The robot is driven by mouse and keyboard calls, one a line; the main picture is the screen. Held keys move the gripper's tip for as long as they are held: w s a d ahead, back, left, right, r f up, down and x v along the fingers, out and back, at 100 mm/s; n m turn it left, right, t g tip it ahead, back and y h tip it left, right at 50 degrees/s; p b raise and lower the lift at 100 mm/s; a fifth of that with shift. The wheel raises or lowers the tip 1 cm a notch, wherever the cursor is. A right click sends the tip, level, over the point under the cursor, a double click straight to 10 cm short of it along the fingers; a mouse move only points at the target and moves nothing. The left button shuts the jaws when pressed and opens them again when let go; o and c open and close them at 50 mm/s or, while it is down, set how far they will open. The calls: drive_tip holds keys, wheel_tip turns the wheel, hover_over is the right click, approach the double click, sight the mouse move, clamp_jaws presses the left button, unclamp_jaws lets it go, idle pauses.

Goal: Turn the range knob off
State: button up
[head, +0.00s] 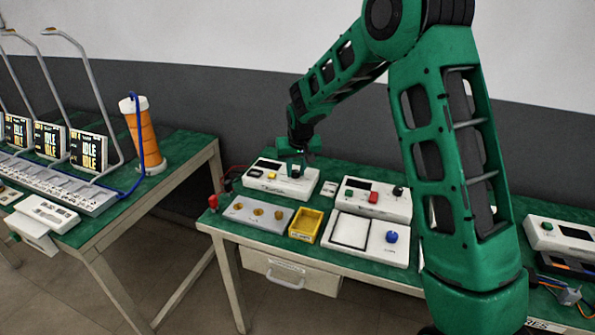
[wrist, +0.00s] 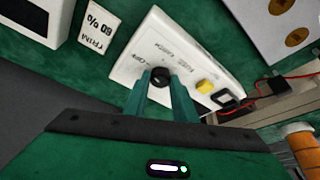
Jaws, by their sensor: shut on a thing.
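The range knob (wrist: 160,77) is a small round black knob on a white instrument box (wrist: 195,62). Small lettering beside it seems to read "OFF"; the rest is too blurred to be sure. My gripper (wrist: 160,88) has its two green fingers on either side of the knob, shut on it. The fingers hide part of the knob, and its pointer cannot be made out. In the head view the same white box (head: 268,186) stands at the back left of the right-hand green bench, with my gripper (head: 297,168) reaching down onto its right end.
A second white box (head: 376,203) with a red button stands to the right. In front are a grey plate (head: 240,212), a yellow tray (head: 306,224) and a blue-knobbed unit (head: 391,237).

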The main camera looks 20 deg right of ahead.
drive_tip(key=shift+s+n+y, duration=0.1)
drive_tip(key=shift+n+y, duration=0.4)
drive_tip(key=shift+n, duration=0.9)
drive_tip(key=shift+f, duration=0.1)
drive_tip(key=o, duration=1)
drive_tip(key=shift+o, duration=0.2)
drive_tip(key=shift+d, duration=0.1)
drive_tip(key=shift+r, duration=0.3)
drive_tip(key=v, duration=1)
